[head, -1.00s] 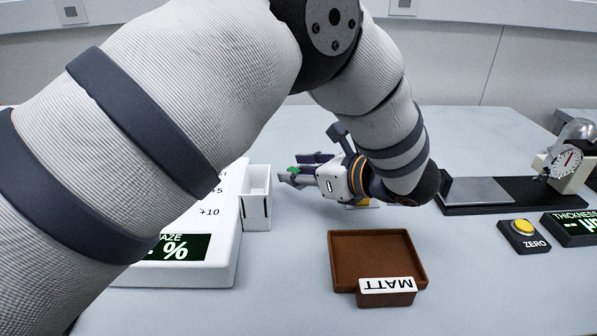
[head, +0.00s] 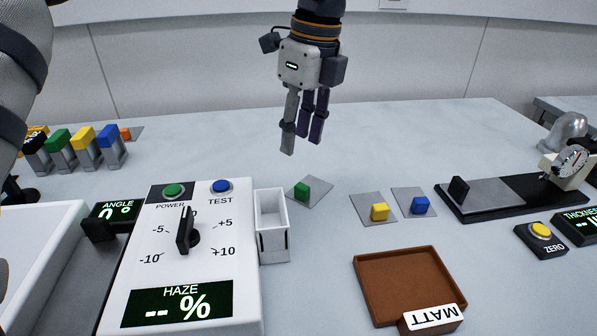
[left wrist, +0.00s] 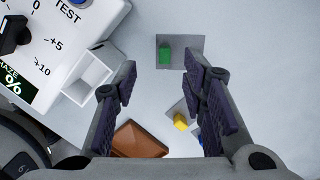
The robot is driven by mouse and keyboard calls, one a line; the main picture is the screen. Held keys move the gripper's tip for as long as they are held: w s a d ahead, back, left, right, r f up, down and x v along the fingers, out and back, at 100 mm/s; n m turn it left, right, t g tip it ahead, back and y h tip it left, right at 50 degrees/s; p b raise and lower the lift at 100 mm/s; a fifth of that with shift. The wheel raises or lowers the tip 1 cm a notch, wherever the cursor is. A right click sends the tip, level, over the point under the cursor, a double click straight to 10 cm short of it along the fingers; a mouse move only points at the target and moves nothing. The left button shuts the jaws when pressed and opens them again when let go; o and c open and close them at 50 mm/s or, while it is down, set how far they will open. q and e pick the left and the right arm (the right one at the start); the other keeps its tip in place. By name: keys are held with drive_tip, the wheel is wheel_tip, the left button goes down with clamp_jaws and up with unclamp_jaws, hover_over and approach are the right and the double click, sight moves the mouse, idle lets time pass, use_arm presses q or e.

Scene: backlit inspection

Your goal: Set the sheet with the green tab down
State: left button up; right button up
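The sheet with the green tab is a small grey square (head: 318,184) lying on the pale table, just right of the white open-topped holder (head: 273,228). Its green tab (head: 302,192) stands up from its near left part. The left wrist view also shows the green-tab sheet (left wrist: 189,47), lying clear of the fingers. My left gripper (head: 302,145) points down above the table behind the sheet, apart from it. Its fingers are spread with nothing between them, as the left wrist view (left wrist: 165,90) shows. My right gripper is not in view.
Sheets with a yellow tab (head: 380,212) and a blue tab (head: 420,206) lie to the right. A brown MATT tray (head: 372,291) is in front. The haze meter (head: 150,268) stands left, the thickness gauge (head: 520,187) right. Several coloured-tab pieces (head: 83,148) stand at back left.

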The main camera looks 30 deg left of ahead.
sight(298, 184)
use_arm(q)
drive_tip(key=shift+h, duration=0.7)
drive_tip(key=f, duration=1)
drive_tip(key=shift+w+a+f+b, duration=0.15)
drive_tip(key=shift+a+f+b, duration=0.1)
drive_tip(key=shift+f+b, duration=0.1)
drive_tip(key=shift+r, duration=0.1)
clamp_jaws()
